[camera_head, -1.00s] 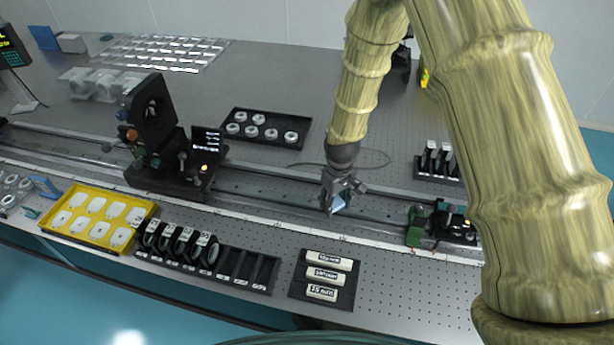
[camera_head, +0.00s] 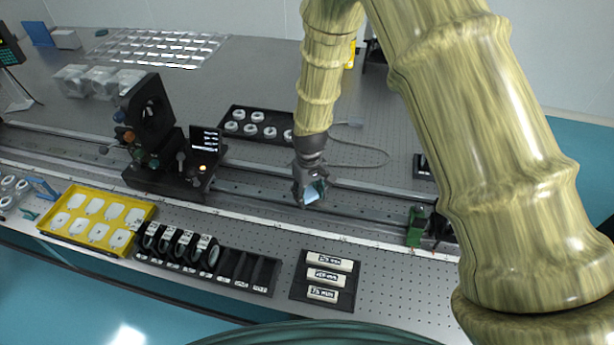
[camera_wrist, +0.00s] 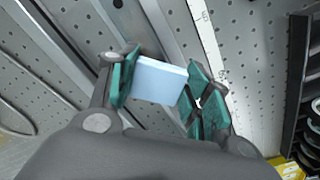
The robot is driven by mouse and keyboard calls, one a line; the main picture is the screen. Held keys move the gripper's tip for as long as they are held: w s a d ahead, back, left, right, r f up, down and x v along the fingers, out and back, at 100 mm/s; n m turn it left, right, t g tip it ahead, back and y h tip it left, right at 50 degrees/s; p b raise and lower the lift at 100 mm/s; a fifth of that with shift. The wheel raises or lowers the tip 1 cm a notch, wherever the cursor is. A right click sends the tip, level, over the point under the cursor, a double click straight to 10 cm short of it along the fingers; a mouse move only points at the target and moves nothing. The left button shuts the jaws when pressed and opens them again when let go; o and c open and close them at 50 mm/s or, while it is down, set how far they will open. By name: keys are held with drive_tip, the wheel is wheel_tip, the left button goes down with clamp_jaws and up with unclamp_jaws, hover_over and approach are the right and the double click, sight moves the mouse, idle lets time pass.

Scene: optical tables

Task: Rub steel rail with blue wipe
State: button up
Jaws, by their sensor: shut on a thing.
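My gripper (camera_head: 313,193) is shut on the blue wipe (camera_head: 315,190), a small pale blue block. In the wrist view the wipe (camera_wrist: 160,80) sits between the two green finger pads. The steel rail (camera_head: 262,193) runs left to right across the table beneath my gripper. The rail also shows in the wrist view (camera_wrist: 115,28) as pale strips beyond the wipe. My gripper is over the middle stretch of the rail, between the black optic mount and the green clamp. I cannot tell whether the wipe touches the rail.
A black optic mount (camera_head: 150,118) stands on the rail to the left. A green clamp (camera_head: 417,226) stands to the right. In front lie a yellow tray (camera_head: 66,238), a black lens rack (camera_head: 232,283) and a black tray with labelled white blocks (camera_head: 300,291). A ring tray (camera_head: 270,142) lies behind.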

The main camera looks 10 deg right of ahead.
sight(309, 196)
wheel_tip(309, 196, up, 2)
drive_tip(key=shift+s+d+r+p, duration=0.1)
drive_tip(key=shift+s+r+p, duration=0.05)
drive_tip(key=shift+p, duration=0.35)
wheel_tip(309, 196, up, 2)
drive_tip(key=shift+p, duration=0.75)
drive_tip(key=shift+r+p, duration=0.6)
drive_tip(key=shift+r, duration=0.45)
drive_tip(key=shift+f, duration=0.1)
